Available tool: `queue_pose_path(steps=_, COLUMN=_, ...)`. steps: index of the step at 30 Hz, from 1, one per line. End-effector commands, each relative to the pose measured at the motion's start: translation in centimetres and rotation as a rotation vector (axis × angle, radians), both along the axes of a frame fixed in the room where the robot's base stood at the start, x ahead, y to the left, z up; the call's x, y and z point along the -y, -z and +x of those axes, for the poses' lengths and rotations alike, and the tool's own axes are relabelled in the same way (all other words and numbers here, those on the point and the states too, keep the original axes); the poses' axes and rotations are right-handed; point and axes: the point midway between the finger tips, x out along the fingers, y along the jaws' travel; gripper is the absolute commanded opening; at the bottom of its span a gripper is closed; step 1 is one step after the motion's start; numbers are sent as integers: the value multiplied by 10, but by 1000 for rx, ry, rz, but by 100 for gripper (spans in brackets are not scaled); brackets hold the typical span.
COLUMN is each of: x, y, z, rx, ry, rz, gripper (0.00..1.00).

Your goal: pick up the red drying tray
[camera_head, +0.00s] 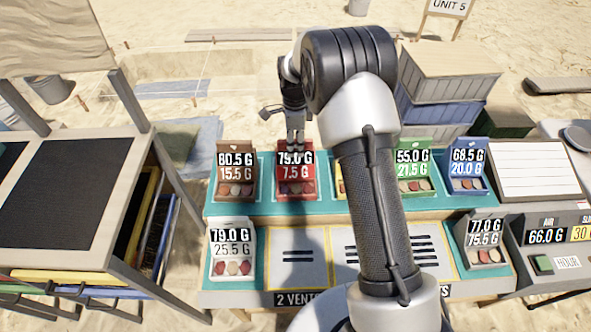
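A red tray (296,187) holding small pieces stands in the back row of the teal bench, second from the left. Its sign reads 79.0 G and 7.5 G. My gripper (296,147) points down at its upper back edge and covers part of the sign's top. I cannot tell whether it touches the tray, or whether its fingers are open or shut.
A brown tray (236,189) stands left of the red one; a yellow tray (340,187) on the right is mostly hidden by my arm. Green (413,186) and blue (467,182) trays stand farther right. White (232,266) and grey (484,256) trays stand in front. A dark-topped rack (82,177) stands left.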

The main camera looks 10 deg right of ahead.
Motion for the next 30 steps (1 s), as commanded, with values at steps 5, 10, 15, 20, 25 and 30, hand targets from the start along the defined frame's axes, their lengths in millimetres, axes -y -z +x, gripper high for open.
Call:
queue_pose_path(steps=5, x=0, y=-1, z=0, rx=0, ry=0, rz=0, gripper=33)
queue_pose_path(steps=10, x=0, y=-1, z=0, rx=0, ry=0, rz=0, gripper=21)
queue_pose_path(steps=15, x=0, y=-1, z=0, rx=0, ry=0, rz=0, gripper=10)
queue_pose_path(steps=20, x=0, y=-1, z=0, rx=0, ry=0, rz=0, gripper=0)
queue_pose_path(steps=25, x=0, y=-1, z=0, rx=0, ry=0, rz=0, gripper=0)
queue_pose_path(steps=30, x=0, y=-1, z=0, rx=0, ry=0, rz=0, gripper=0)
